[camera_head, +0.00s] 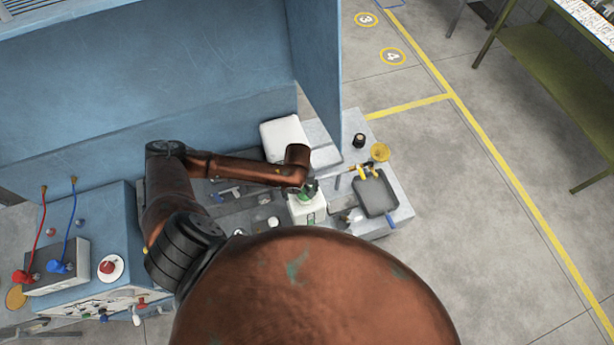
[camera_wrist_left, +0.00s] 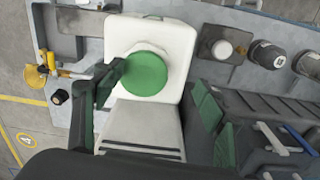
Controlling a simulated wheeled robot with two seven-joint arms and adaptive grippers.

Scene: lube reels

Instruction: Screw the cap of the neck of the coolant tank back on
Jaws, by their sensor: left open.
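The white coolant tank (camera_head: 309,213) stands on the grey bench in the head view, below my left gripper. In the left wrist view the tank (camera_wrist_left: 150,33) shows from above. A round green cap (camera_wrist_left: 146,74) sits over its pale neck. I cannot tell whether it is seated on the thread. My left gripper (camera_head: 311,187) is open. In the wrist view its green-padded fingers (camera_wrist_left: 158,80) are spread, one at the cap's left edge and overlapping it, the other apart to the right. The gripper partly hides the cap in the head view. My right gripper is not in view.
A white container (camera_head: 284,136) stands behind my left arm. A grey tray (camera_head: 375,194), yellow parts (camera_head: 379,153) and a black knob (camera_head: 359,140) are at the bench's right. Small knobs (camera_wrist_left: 222,49) lie right of the tank in the wrist view. A tall blue wall (camera_head: 150,85) rises behind.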

